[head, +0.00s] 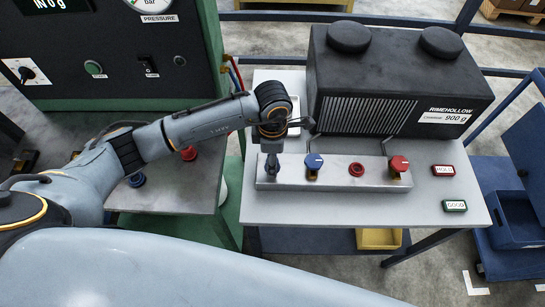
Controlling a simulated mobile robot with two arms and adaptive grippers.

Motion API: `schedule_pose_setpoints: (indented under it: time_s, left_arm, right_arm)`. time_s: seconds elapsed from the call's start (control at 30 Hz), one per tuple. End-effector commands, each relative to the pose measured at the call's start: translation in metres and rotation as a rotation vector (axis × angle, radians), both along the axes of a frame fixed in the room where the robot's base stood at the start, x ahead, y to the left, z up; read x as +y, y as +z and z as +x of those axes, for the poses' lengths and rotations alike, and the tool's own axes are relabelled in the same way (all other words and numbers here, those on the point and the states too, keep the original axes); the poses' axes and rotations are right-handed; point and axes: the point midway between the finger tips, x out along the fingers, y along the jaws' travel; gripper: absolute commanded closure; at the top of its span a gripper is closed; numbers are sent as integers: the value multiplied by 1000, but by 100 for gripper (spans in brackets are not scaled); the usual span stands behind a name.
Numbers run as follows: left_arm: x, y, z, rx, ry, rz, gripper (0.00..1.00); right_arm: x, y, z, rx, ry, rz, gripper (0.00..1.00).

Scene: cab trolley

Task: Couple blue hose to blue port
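My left gripper (272,168) points down at the left end of a grey manifold block, over its leftmost fitting. It hides that spot, and I cannot tell whether its fingers are open or shut, or on what. A blue-topped valve (314,161) stands on the block just to the right of the gripper. No blue port is clearly visible. My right gripper is out of view.
The grey block (335,182) also carries a red ring port (357,169) and a red-topped valve (399,164). A black Rimehollow unit (400,75) stands behind on the trolley top (300,211). Red HOLD (443,171) and green GOOD (454,206) signs lie right. The trolley's front is clear.

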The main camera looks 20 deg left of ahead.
Motion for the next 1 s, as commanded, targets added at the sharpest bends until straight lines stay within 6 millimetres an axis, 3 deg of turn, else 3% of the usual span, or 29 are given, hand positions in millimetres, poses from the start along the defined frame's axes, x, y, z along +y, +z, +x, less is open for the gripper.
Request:
schedule_pose_setpoints:
  time_s: [0.17,0.63,0.8,1.0]
  left_arm:
    - [0,14,2,-4,-1,-1,42]
    - [0,104,1,-3,-1,0,42]
    - [0,118,0,-1,0,0,42]
    - [0,120,0,0,0,0,42]
  right_arm:
    - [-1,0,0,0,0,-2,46]
    - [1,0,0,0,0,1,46]
    - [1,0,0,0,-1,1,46]
    - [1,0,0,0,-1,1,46]
